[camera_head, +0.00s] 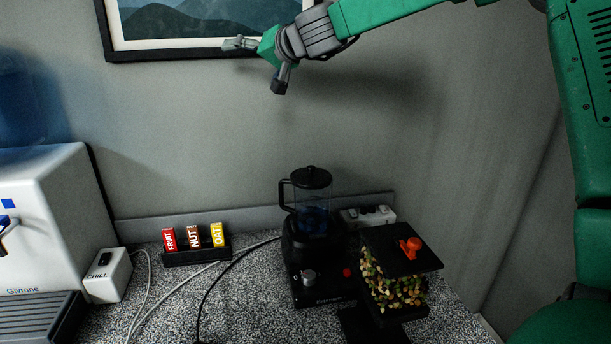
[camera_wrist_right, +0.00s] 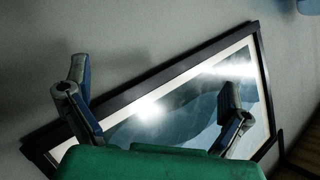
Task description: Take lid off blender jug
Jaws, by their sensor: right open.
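The blender (camera_head: 313,255) stands on the speckled counter, with a dark base and a clear jug (camera_head: 313,198) that has a black handle on its left. A black lid (camera_head: 311,177) with a small knob sits on top of the jug. My right gripper (camera_head: 258,64) is open and empty, high above and slightly left of the blender, in front of the wall picture. In the right wrist view its two fingers (camera_wrist_right: 160,112) are spread apart with nothing between them. My left gripper is not in view.
A dispenser of mixed pieces (camera_head: 397,288) with an orange knob stands right of the blender. A bar holder (camera_head: 196,254) and a white CHILL box (camera_head: 107,275) stand left, beside a white machine (camera_head: 45,215). Cables cross the counter. A framed picture (camera_head: 200,22) hangs behind my gripper.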

